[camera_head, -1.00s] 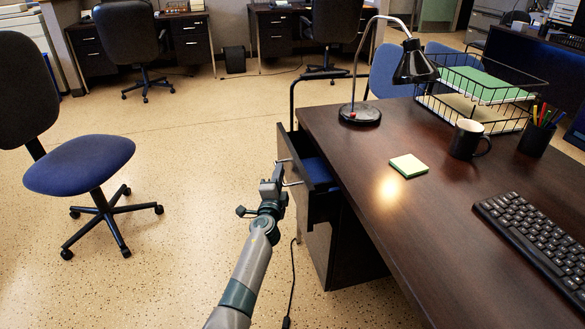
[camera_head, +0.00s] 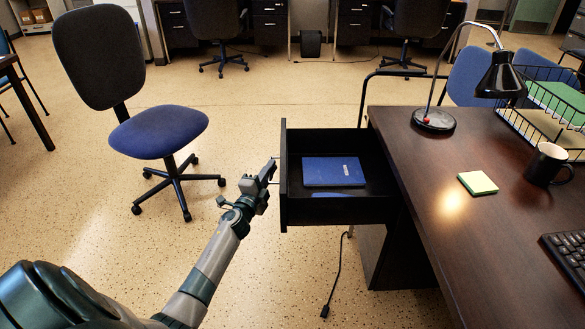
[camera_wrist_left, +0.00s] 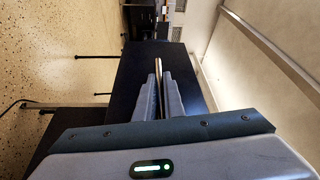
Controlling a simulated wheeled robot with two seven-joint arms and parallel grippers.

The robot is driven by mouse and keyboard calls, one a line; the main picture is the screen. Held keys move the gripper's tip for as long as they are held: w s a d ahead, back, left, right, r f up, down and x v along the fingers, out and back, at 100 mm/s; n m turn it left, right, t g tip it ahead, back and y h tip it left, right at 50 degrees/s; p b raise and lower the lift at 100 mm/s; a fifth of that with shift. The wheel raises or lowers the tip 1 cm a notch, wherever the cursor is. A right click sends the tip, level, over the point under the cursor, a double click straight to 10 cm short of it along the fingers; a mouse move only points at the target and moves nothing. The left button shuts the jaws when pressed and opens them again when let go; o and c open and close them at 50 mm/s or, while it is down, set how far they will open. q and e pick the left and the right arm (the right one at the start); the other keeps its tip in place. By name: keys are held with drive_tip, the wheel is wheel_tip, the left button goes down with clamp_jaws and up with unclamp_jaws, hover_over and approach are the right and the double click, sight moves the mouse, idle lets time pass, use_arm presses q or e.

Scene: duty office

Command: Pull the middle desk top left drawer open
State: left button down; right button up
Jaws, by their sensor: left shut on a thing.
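The top left drawer (camera_head: 340,209) of the middle desk (camera_head: 425,190) is pulled far out to the left. A blue book (camera_head: 333,171) lies inside it. My left gripper (camera_head: 270,172) is at the drawer front, shut on the metal handle (camera_head: 276,170). In the left wrist view, the two fingers (camera_wrist_left: 160,92) close around the thin handle bar (camera_wrist_left: 158,72), with the dark drawer front (camera_wrist_left: 138,66) behind them. My right gripper is in neither view.
A blue office chair (camera_head: 158,131) stands on open floor to the left. A black cable (camera_head: 333,284) lies below the drawer. On the desk are a lamp (camera_head: 434,120), sticky notes (camera_head: 478,182), a mug (camera_head: 548,165) and a keyboard (camera_head: 570,250).

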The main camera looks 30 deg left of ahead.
use_arm(q)
drive_tip(key=shift+s+a+f, duration=0.1)
drive_tip(key=shift+s+a, duration=0.55)
drive_tip(key=shift+a, duration=0.25)
drive_tip(key=shift+s+a, duration=0.6)
drive_tip(key=shift+a, duration=0.25)
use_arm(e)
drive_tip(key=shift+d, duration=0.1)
use_arm(q)
drive_tip(key=c, duration=1.9)
unclamp_jaws()
drive_tip(key=shift+o, duration=0.2)
drive_tip(key=v, duration=1.7)
drive_tip(key=shift+s+p, duration=0.2)
drive_tip(key=shift+p, duration=0.2)
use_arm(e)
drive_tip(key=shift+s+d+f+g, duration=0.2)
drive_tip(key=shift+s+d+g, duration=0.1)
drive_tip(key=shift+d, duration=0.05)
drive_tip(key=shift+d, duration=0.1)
